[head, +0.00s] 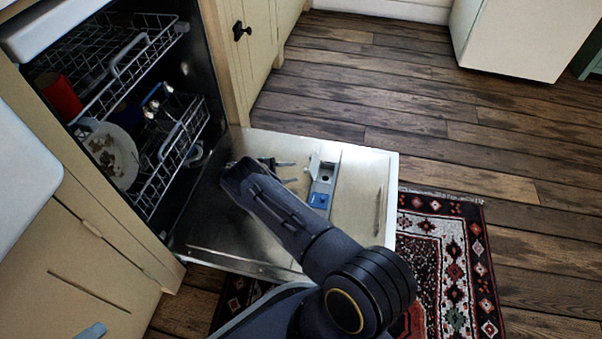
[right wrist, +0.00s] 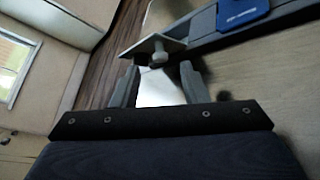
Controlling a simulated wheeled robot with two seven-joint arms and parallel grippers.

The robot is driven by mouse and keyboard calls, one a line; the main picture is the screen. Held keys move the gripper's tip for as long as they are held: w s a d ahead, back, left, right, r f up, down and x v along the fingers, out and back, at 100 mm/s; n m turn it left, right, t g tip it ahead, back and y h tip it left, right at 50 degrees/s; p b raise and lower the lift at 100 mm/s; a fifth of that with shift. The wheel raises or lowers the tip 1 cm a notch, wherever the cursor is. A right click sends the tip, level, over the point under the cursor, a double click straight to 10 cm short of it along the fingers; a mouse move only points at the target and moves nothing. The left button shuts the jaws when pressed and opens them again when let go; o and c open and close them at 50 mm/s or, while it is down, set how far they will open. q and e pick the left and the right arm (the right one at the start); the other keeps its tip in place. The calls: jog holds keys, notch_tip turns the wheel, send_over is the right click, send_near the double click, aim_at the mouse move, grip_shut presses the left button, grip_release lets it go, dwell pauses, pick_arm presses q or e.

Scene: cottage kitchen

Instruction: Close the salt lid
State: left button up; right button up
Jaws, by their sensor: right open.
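The dispenser unit (head: 322,185) is set in the inner face of the lowered dishwasher door. Its pale lid (head: 314,166) stands raised at the far end of the unit. In the right wrist view the lid (right wrist: 143,47) is a tilted grey plate with a round knob under it, just beyond the fingertips. A blue cover (head: 318,200) lies on the near part of the unit and also shows in the right wrist view (right wrist: 242,12). My right gripper (head: 291,172) is open and empty, left of the unit, its fingers (right wrist: 157,76) pointing towards the lid. My left gripper is not in view.
The dishwasher door (head: 362,190) lies open and flat. Racks (head: 180,140) at the left hold a plate (head: 112,155) and a red cup (head: 60,97). A patterned rug (head: 455,265) lies beside the door. The wooden floor (head: 500,130) beyond is clear.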

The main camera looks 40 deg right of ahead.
aim_at(311, 165)
jog(key=shift+x, duration=2.25)
jog(key=shift+c, duration=0.4)
grip_shut()
jog(key=shift+r, duration=0.1)
